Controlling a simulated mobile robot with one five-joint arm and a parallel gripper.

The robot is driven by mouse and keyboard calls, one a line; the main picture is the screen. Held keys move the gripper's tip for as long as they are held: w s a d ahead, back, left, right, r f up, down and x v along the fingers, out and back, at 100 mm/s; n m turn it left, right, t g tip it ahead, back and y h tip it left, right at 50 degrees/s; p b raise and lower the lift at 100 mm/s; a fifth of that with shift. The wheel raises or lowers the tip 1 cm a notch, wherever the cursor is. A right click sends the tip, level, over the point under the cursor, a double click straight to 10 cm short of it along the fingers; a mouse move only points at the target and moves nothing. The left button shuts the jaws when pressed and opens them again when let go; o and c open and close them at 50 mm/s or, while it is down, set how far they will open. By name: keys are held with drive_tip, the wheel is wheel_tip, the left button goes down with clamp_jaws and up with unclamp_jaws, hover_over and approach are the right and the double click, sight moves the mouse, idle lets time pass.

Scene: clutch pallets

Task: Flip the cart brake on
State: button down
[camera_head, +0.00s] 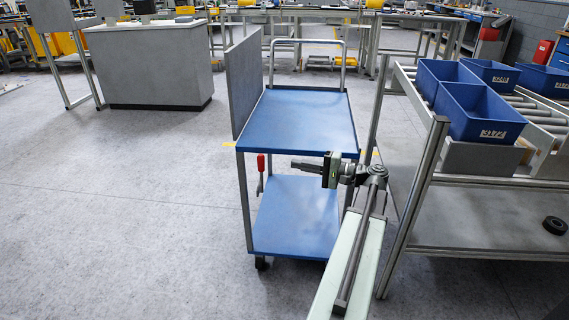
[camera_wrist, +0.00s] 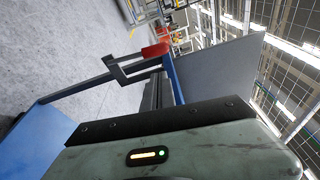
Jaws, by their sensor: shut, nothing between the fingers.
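The cart (camera_head: 290,215) has two blue shelves and stands in the middle of the head view. Its brake lever (camera_head: 261,163) has a red grip and hangs between the shelves near the cart's front left post. The red grip (camera_wrist: 155,50) also shows in the wrist view, beyond the fingers. My gripper (camera_head: 293,164) is shut and empty. It points left, just below the upper shelf's front edge, and is apart from the lever, to its right. In the wrist view the dark fingers (camera_wrist: 155,88) reach up towards the red grip. Whether the lever is engaged I cannot tell.
A grey panel (camera_head: 244,78) stands along the cart's left side. A roller rack (camera_head: 430,170) with blue bins (camera_head: 480,110) is close on the right. A black ring (camera_head: 555,225) lies on its lower shelf. The floor left of the cart is clear.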

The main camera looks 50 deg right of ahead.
sight(262, 174)
drive_tip(key=x, duration=0.9)
drive_tip(key=shift+a, duration=0.1)
